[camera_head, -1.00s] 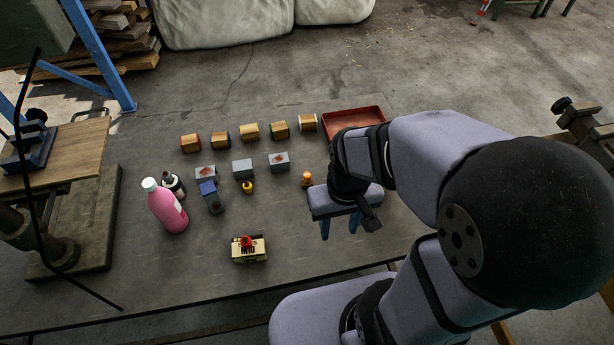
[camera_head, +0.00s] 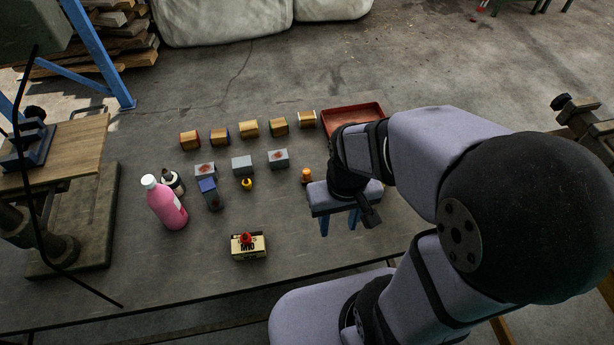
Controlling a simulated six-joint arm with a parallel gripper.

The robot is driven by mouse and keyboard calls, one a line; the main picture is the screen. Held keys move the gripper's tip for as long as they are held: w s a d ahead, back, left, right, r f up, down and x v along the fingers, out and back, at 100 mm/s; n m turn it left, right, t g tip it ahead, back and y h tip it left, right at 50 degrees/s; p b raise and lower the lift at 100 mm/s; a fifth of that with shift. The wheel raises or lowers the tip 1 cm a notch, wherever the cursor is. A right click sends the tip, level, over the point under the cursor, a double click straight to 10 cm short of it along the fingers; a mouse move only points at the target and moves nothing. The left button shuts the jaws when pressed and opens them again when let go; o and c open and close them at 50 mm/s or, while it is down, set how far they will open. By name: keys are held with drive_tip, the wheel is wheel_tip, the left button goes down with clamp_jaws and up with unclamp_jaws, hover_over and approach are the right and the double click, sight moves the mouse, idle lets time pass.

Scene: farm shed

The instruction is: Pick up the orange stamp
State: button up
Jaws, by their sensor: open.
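The orange stamp (camera_head: 306,175) is a small upright piece with an orange knob. It stands on the dark table, to the right of the row of grey blocks. My gripper (camera_head: 339,223) is just to the right of the stamp and nearer the front edge. Its two blue fingers point down, apart and with nothing seen between them. The stamp is clear of the fingers, and its lower part is small and dark.
Several wooden blocks (camera_head: 249,129) stand in a row behind grey blocks (camera_head: 242,165). A red tray (camera_head: 352,117) lies behind my arm. A yellow stamp (camera_head: 247,184), a blue-topped item (camera_head: 209,193), a pink bottle (camera_head: 165,203) and an M10 box (camera_head: 249,247) stand left.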

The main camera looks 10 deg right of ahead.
drive_tip(key=w+a+f+m+t, duration=0.25)
drive_tip(key=w+a, duration=0.25)
drive_tip(key=w, duration=0.6)
drive_tip(key=w+a+f+m+t, duration=0.15)
drive_tip(key=w+a+t, duration=0.3)
drive_tip(key=w, duration=0.75)
drive_tip(key=m+t+h, duration=0.2)
drive_tip(key=m+h, duration=0.4)
drive_tip(key=h, duration=0.4)
hover_over(308, 170)
drive_tip(key=s+a, duration=0.1)
drive_tip(key=f, duration=0.4)
drive_tip(key=shift+s+a+f, duration=0.1)
drive_tip(key=shift+a+f, duration=0.1)
drive_tip(key=shift+f, duration=0.1)
drive_tip(key=shift+f+p, duration=0.45)
drive_tip(key=shift+f, duration=2.65)
drive_tip(key=shift+f, duration=0.1)
